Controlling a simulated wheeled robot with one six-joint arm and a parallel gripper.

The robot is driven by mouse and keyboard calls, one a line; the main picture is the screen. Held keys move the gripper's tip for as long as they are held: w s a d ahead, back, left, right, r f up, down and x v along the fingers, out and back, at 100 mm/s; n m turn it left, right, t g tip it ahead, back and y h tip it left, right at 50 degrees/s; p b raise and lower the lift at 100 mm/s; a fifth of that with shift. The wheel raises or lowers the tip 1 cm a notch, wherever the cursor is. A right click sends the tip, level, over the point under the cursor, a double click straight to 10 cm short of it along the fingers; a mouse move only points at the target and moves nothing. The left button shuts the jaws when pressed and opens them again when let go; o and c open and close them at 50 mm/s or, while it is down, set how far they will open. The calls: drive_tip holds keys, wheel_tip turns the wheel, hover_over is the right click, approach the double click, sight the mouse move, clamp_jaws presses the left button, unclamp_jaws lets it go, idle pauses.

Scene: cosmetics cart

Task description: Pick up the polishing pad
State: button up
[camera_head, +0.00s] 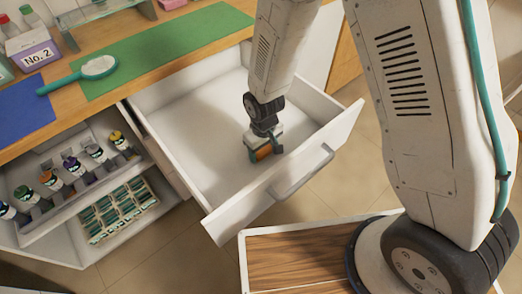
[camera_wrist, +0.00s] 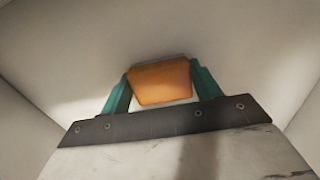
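The polishing pad, an orange block (camera_wrist: 160,83) with a thin grey edge, is between the two green fingers of my gripper (camera_wrist: 160,76) in the wrist view. Both fingers appear to touch its sides, so my gripper looks shut on it. In the head view, my gripper (camera_head: 265,151) reaches down inside the open white drawer (camera_head: 190,128), near its front wall. A little of the orange pad (camera_head: 263,153) shows between the fingers there. The pad's underside is hidden, and I cannot tell whether it is clear of the drawer floor.
The drawer walls stand close around my gripper, with the front handle (camera_head: 303,173) outside. A lower drawer at left holds several small bottles (camera_head: 73,166).

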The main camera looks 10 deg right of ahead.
sight(263, 150)
drive_tip(key=shift+c, duration=1.4)
drive_tip(key=shift+r, duration=0.1)
wheel_tip(263, 150, up, 10)
drive_tip(key=shift+o, duration=0.6)
